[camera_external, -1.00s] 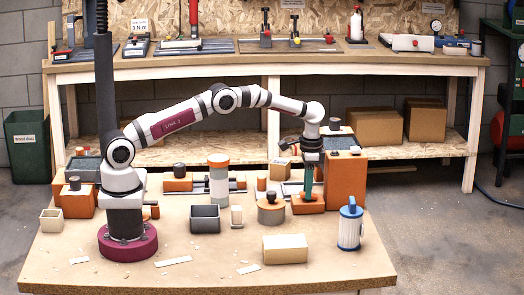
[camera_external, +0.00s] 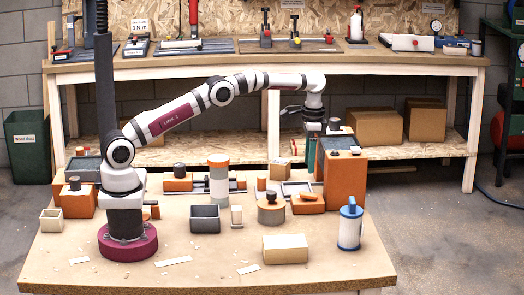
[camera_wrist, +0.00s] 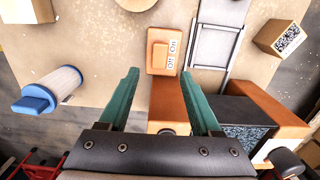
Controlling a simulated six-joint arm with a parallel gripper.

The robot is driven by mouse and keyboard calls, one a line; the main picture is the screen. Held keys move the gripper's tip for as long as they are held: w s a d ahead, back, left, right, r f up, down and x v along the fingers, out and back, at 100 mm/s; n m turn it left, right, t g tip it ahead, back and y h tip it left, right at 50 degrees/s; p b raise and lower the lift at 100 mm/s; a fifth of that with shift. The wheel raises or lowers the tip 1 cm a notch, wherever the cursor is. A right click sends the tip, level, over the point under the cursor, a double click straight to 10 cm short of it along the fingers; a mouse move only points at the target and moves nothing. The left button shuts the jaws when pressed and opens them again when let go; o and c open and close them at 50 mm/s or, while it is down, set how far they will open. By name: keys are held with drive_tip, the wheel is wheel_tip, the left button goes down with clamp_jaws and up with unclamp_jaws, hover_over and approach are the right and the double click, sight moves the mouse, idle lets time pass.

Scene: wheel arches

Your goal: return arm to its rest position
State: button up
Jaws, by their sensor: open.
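My gripper (camera_external: 313,150) hangs above the right back part of the workbench, fingers pointing down. In the wrist view my gripper (camera_wrist: 161,74) shows two green fingers spread apart, with nothing between them. Below it is a low orange switch box (camera_external: 307,204) with a raised rocker. In the wrist view the switch box (camera_wrist: 160,60) carries an On/Off label and lies beyond the fingertips, apart from them.
A tall orange block (camera_external: 345,182) with a dark top stands close to the right of my gripper. A blue-and-white cylinder (camera_external: 350,228) stands at the front right. Space above the bench is free.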

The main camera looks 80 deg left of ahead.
drive_tip(key=shift+r, duration=1.55)
drive_tip(key=s+d+r+m, duration=0.3)
drive_tip(key=s+d+r, duration=0.85)
drive_tip(key=s, duration=0.35)
drive_tip(key=s+d+f+m+y, duration=0.1)
drive_tip(key=s+d+f, duration=0.1)
drive_tip(key=s, duration=1)
drive_tip(key=s+d+f+m, duration=0.1)
drive_tip(key=s+f, duration=0.3)
drive_tip(key=s, duration=0.8)
drive_tip(key=shift+d+f+m+y, duration=0.2)
drive_tip(key=shift+d+m+y, duration=0.15)
drive_tip(key=shift+d, duration=0.3)
drive_tip(key=shift+c, duration=0.2)
